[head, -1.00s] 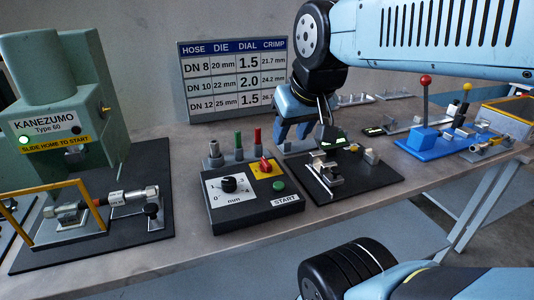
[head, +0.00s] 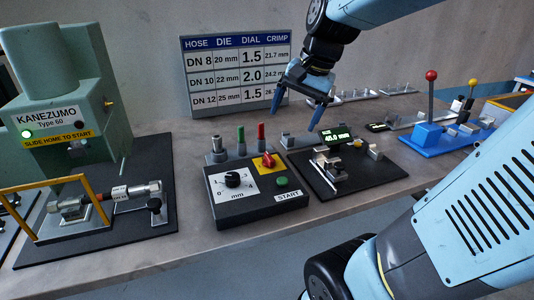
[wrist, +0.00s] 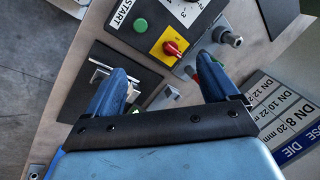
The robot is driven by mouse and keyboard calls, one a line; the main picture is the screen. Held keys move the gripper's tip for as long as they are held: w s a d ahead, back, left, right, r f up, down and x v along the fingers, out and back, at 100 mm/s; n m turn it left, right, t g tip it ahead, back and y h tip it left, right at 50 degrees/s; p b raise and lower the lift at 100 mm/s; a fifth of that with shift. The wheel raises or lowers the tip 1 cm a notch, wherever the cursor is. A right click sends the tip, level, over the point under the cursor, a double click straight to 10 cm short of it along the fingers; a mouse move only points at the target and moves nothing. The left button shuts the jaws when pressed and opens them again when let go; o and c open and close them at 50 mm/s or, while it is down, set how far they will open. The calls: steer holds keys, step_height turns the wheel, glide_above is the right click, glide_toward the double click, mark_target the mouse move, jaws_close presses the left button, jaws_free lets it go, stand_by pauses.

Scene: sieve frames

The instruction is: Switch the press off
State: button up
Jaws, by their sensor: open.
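The press (head: 60,95) is the green machine marked KANEZUMO at the left, with a lit green lamp (head: 27,134). Its black control box (head: 240,207) stands mid-bench, with a black dial (head: 232,180), a green START button (head: 282,181) and a red rotary switch (head: 268,160) on a yellow plate. The switch also shows in the wrist view (wrist: 172,48). My gripper (head: 294,120) is open and empty, in the air behind and right of the control box. In the wrist view my gripper (wrist: 162,70) has its fingers apart, with the switch beyond and between them.
A digital gauge (head: 334,138) reading about 40.0 mm stands on a black mat right of the box. Upright green and red pins (head: 260,134) stand behind the box. A hose assembly (head: 130,193) lies before the press. A blue lever unit (head: 428,134) stands right. A chart (head: 236,72) is behind.

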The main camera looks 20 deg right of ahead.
mark_target(270, 156)
steer(key=w+d+f+m+g+y, duration=0.1)
steer(key=w+d+f+m, duration=0.15)
steer(key=w+m, duration=0.3)
steer(key=w+d+f+m+g+y, duration=0.1)
steer(key=w+f+m+g, duration=0.15)
steer(key=w+m, duration=0.3)
steer(key=shift+n+t, duration=0.4)
steer(key=shift+t, duration=0.05)
steer(key=x, duration=1.4)
steer(key=shift+w+d+f, duration=0.1)
